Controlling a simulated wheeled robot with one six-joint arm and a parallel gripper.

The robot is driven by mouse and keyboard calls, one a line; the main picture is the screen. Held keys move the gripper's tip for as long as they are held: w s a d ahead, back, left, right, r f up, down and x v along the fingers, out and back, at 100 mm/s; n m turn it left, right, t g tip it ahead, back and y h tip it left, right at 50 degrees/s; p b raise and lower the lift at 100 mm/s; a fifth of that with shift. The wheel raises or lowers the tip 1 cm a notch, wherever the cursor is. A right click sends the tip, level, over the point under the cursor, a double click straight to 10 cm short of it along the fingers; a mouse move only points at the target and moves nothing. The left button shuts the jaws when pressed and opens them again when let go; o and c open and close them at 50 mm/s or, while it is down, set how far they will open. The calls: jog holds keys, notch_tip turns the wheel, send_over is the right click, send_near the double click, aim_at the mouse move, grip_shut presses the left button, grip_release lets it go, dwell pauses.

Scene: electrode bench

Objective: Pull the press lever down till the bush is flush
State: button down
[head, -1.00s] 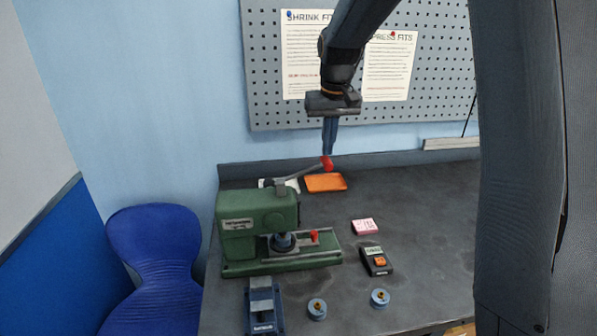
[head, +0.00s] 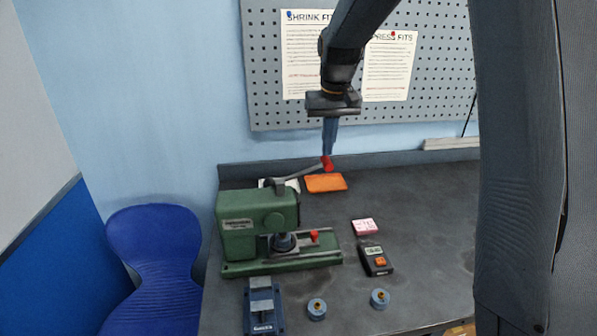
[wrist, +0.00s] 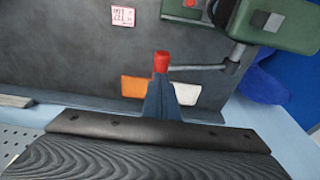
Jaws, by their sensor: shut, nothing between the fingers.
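The green press (head: 255,225) stands at the left of the bench. Its lever (head: 303,173) reaches out to the right and ends in a red knob (head: 327,163). My gripper (head: 328,152) points down with its fingers shut and its tips at the red knob. In the wrist view the fingertips (wrist: 160,78) meet the knob, which shows beyond them, not between them. The lever also shows in the wrist view (wrist: 205,68). A dark round part (head: 284,242) sits under the press head; the bush and how deep it sits cannot be made out.
An orange tray (head: 326,183) lies behind the press, just below my gripper. A pink note (head: 365,227), a dark handheld meter (head: 375,260), two blue-grey round pieces (head: 380,297) and a blue fixture (head: 263,308) lie in front. The right of the bench is clear.

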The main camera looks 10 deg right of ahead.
aim_at(329, 159)
jog(key=shift+f+b, duration=0.35)
jog(key=shift+f, duration=0.5)
jog(key=shift+d+f+g+p, duration=0.15)
jog(key=shift+f+g+p, duration=0.25)
jog(key=shift+f, duration=0.3)
jog(key=shift+d+f+g+p, duration=0.15)
jog(key=shift+f+g+p, duration=0.2)
jog(key=shift+f, duration=0.5)
jog(key=shift+d+f+g, duration=0.1)
jog(key=shift+f+g, duration=0.25)
jog(key=shift+f, duration=1.2)
